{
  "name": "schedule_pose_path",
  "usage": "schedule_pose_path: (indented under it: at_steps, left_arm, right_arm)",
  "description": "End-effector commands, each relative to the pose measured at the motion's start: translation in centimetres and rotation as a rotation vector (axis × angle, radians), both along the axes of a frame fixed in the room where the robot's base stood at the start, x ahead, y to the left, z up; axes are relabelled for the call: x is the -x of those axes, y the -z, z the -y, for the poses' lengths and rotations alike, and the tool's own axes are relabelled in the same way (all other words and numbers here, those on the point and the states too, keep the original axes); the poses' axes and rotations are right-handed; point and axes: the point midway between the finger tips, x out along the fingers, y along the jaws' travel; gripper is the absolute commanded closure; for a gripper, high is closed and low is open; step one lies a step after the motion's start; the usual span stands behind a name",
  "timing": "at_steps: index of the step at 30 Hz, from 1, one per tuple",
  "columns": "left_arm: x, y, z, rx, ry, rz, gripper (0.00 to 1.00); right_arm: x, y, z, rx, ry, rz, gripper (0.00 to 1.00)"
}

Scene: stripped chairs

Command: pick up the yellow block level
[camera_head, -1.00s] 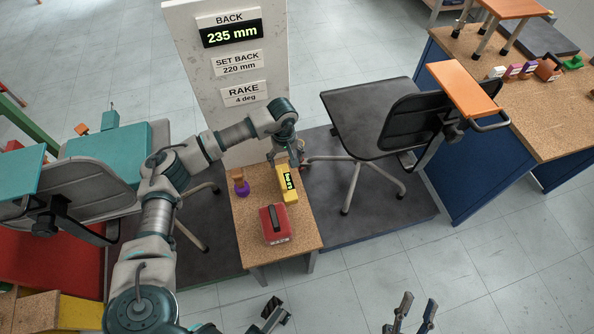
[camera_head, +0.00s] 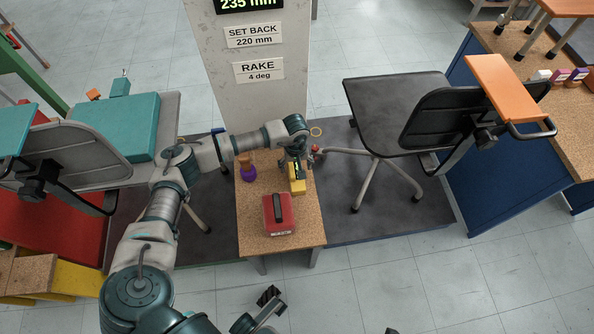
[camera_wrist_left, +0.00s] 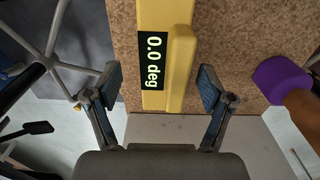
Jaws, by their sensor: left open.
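The yellow block level (camera_head: 297,187) lies on the cork-topped bench, partly hidden by my left gripper in the head view. In the left wrist view, the level (camera_wrist_left: 152,14) runs up the picture with its "0.0 deg" display facing me. My left gripper (camera_head: 296,171) is over the level's far part. In the wrist view, the left gripper's fingers (camera_wrist_left: 158,86) are apart, one to each side of the level's near end, with gaps showing. My right gripper (camera_head: 330,313) shows only by fingertips, wide apart, at the bottom edge of the head view.
A red box (camera_head: 279,214) stands nearer on the bench (camera_head: 254,240). A purple-based object with a brown top (camera_head: 248,172) stands left of the level. A grey panel (camera_head: 250,100) rises behind the bench. Chairs stand left (camera_head: 90,150) and right (camera_head: 395,110).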

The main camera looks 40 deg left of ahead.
Motion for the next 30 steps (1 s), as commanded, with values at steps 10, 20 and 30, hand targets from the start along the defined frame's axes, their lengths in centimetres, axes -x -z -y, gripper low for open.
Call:
schedule_pose_path:
  at_steps: [10,20,30]
  left_arm:
    - [0.2,3.4,-0.2,0.0,0.0,-0.001,0.19]
    - [0.2,3.4,-0.2,0.0,0.0,-0.003,0.81]
    - [0.2,2.8,-0.2,0.001,0.0,-0.001,0.92]
  right_arm:
    - [-1.0,0.6,0.0,0.003,0.001,0.01,0.6]
    - [-1.3,0.7,-0.1,0.004,0.001,0.008,0.6]
    - [-1.2,0.3,-0.1,0.003,0.001,0.016,0.6]
